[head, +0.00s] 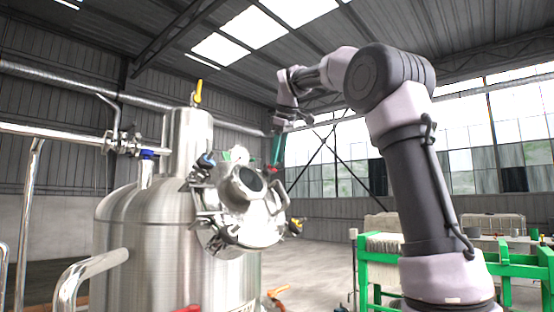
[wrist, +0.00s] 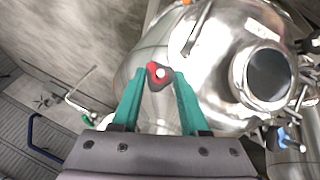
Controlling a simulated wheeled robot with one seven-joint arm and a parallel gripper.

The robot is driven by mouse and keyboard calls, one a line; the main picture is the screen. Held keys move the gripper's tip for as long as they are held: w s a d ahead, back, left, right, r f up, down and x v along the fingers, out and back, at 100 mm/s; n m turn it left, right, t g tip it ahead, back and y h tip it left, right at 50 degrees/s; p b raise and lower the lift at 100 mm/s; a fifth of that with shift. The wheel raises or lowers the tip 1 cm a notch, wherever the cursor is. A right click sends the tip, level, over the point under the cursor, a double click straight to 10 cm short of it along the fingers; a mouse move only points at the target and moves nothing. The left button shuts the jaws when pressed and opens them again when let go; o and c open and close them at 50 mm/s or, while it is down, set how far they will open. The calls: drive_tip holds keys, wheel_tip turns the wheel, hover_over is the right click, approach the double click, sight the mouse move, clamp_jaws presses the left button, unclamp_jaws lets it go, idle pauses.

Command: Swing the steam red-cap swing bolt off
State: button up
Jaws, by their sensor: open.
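The red-cap swing bolt (wrist: 159,75) shows in the wrist view as a red knob with a pale round centre, at the edge of the tank's round lid (wrist: 215,65). My gripper (head: 277,150) is open, with its teal fingers hanging down beside the lid's right side in the head view. In the wrist view the fingertips lie on either side of the red cap, with a gap on each side. I cannot tell how far the tips are above the cap.
The steel tank (head: 160,240) fills the left. The lid carries an open round neck (wrist: 268,75), and blue (head: 206,160) and yellow (head: 297,226) caps sit around it. A green rack (head: 380,248) stands to the right.

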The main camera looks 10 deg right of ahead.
drive_tip(key=shift+w+f, duration=0.25)
drive_tip(key=shift+f, duration=0.25)
clamp_jaws()
idle(1.2)
